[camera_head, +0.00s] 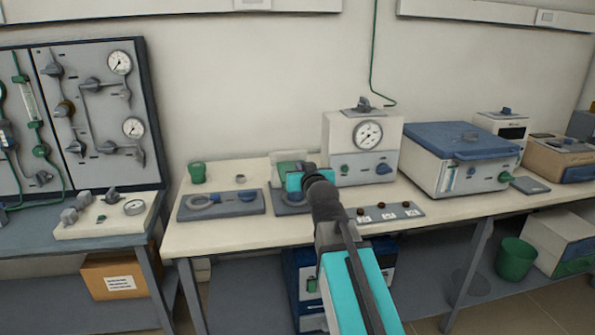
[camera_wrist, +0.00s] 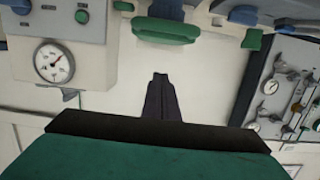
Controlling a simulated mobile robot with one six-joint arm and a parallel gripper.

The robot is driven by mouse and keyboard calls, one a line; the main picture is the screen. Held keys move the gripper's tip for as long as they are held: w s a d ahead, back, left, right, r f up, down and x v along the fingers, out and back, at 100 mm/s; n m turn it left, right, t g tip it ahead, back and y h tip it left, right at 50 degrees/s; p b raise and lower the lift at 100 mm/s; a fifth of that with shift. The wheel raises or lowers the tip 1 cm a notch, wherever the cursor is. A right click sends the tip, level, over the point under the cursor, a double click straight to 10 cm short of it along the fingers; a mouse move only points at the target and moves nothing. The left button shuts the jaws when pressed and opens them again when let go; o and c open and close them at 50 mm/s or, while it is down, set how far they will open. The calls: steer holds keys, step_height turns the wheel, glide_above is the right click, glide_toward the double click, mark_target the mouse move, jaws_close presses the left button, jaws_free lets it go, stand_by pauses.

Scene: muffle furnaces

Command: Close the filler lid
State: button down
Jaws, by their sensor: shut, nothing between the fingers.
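A small pale unit with a green top (camera_head: 288,168) stands on the bench behind the wrist; it may carry the filler lid, but I cannot tell the lid or its angle for sure. A green, rounded part (camera_wrist: 166,30) shows at the top of the wrist view, ahead of the fingers, perhaps the same unit. My gripper (camera_wrist: 160,76) is shut and empty, its dark fingers together, with a visible space before the green part. In the head view the fingers are hidden by my wrist.
A grey plate (camera_head: 228,208) with a ring and blue knob lies left. A gauge box (camera_head: 344,134) stands right of my wrist; it also shows in the wrist view (camera_wrist: 92,70). A blue-lidded box (camera_head: 455,140) is farther right. A green cup (camera_head: 197,172) stands at the back left.

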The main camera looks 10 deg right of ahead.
steer(key=shift+s+f+t+b, duration=0.15)
steer(key=shift+f+t+b, duration=0.45)
steer(key=shift+b, duration=1.35)
steer(key=shift+s+f+t+b, duration=0.15)
steer(key=shift+f+t+b, duration=0.45)
steer(key=shift+b, duration=1.3)
steer(key=b, duration=0.2)
steer(key=shift+f+b, duration=0.3)
steer(key=shift+f, duration=0.1)
steer(key=f+t+b, duration=0.1)
steer(key=b, duration=0.6)
steer(key=shift+s+f, duration=0.15)
steer(key=shift+s, duration=0.05)
steer(key=b, duration=0.3)
steer(key=f+t+b, duration=0.1)
steer(key=b, duration=0.2)
steer(key=shift+s+h+b, duration=0.25)
steer(key=shift+h+b, duration=0.05)
steer(key=shift+b, duration=0.1)
steer(key=shift+s+f+t+b, duration=0.2)
steer(key=shift+f+t+b, duration=0.3)
steer(key=shift+b, duration=0.65)
